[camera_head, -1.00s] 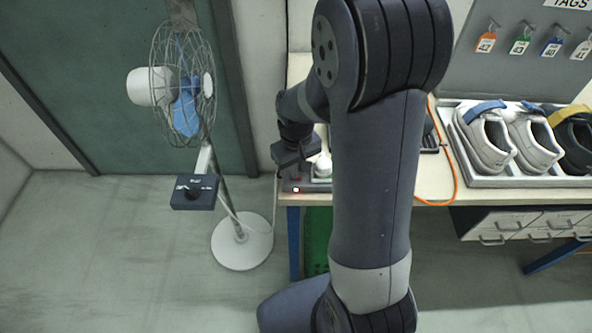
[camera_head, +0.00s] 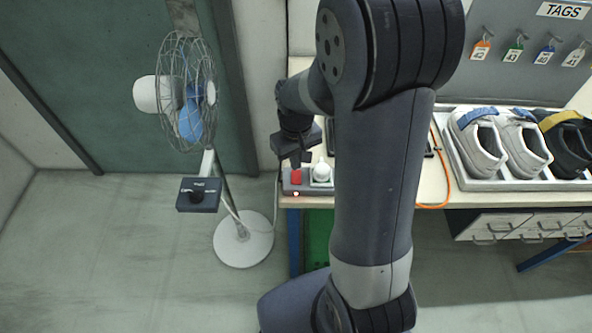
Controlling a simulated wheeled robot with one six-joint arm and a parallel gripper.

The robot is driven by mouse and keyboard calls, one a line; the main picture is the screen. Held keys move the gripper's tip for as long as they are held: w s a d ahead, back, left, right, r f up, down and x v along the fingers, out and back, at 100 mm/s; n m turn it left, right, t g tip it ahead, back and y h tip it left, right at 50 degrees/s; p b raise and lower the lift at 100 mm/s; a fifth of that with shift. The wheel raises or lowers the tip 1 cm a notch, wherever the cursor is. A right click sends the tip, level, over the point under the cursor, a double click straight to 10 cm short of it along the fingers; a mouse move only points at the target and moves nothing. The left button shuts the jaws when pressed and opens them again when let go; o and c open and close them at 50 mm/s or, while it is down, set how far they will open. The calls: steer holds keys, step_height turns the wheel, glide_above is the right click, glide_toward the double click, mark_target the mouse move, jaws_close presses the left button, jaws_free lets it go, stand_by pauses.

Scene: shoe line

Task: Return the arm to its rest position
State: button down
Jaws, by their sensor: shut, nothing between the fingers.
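My arm stands in the middle of the view and hides part of the workbench behind it. My gripper (camera_head: 296,162) is at the left end of the bench, pointing down. It is shut and empty, just above a power strip (camera_head: 308,188). The strip has a red switch (camera_head: 296,177) and a white plug (camera_head: 321,172) in it. Whether the fingertips touch the switch I cannot tell.
A standing fan (camera_head: 188,95) with a control box (camera_head: 199,194) is left of the bench. A tray (camera_head: 480,184) of shoes and a board with hanging tags (camera_head: 530,50) are to the right. An orange cable (camera_head: 447,180) lies on the bench (camera_head: 428,190). Open floor is at left.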

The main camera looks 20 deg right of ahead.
mark_target(296, 181)
steer(key=shift+r, duration=0.5)
steer(key=shift+f, duration=0.1)
step_height(296, 181, down, 7)
steer(key=b, duration=0.5)
steer(key=shift+r, duration=0.2)
step_height(296, 181, up, 10)
steer(key=s+p, duration=0.1)
steer(key=p, duration=0.6)
steer(key=shift+s+a, duration=0.3)
stand_by(1.2)
